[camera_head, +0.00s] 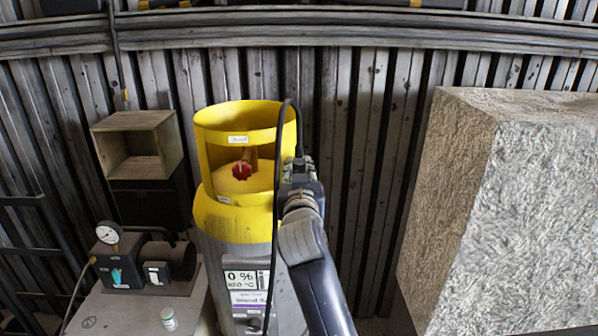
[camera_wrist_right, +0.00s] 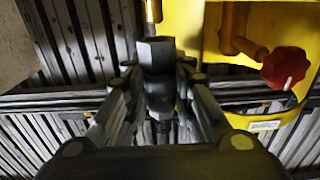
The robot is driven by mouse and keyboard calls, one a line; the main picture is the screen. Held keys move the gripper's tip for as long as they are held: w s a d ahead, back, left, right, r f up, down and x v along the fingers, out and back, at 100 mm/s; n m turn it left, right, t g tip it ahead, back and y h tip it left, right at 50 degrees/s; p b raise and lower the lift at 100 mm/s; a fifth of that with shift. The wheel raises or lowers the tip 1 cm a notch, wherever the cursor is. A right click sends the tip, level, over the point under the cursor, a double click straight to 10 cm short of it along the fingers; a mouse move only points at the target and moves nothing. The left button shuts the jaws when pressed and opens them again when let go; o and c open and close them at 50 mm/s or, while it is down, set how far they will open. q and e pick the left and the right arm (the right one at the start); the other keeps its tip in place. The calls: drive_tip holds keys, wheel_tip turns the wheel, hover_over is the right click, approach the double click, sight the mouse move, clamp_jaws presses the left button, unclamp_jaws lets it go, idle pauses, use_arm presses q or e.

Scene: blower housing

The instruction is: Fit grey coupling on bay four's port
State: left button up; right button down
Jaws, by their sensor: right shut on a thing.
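A gas cylinder with a yellow collar (camera_head: 212,154) and grey body stands in the middle of the head view. Inside the collar are a red handwheel (camera_head: 242,170) and a brass valve; both also show in the right wrist view, the handwheel (camera_wrist_right: 285,68) at right and the brass stem (camera_wrist_right: 240,44) beside it. My right gripper (camera_head: 300,172) is at the collar's right side. In the wrist view it is shut on the grey coupling (camera_wrist_right: 157,88), whose hexagonal end points up the picture. A short metal piece (camera_wrist_right: 152,10) lies beyond that end; I cannot tell if they touch. My left gripper is out of view.
A black hose (camera_head: 277,190) arches from my right gripper and down the cylinder's front. A wooden box (camera_head: 139,122) and a gauge unit (camera_head: 132,260) stand at left, with a small jar (camera_head: 169,319). A large rough block (camera_head: 520,200) fills the right. A ribbed wall stands behind.

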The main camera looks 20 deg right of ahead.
sight(299, 146)
drive_tip(key=shift+f+b, duration=1.1)
drive_tip(key=shift+f, duration=0.45)
drive_tip(key=c, duration=1.3)
unclamp_jaws()
drive_tip(key=shift+s, duration=0.1)
wheel_tip(299, 146, up, 10)
drive_tip(key=shift+r, duration=0.1)
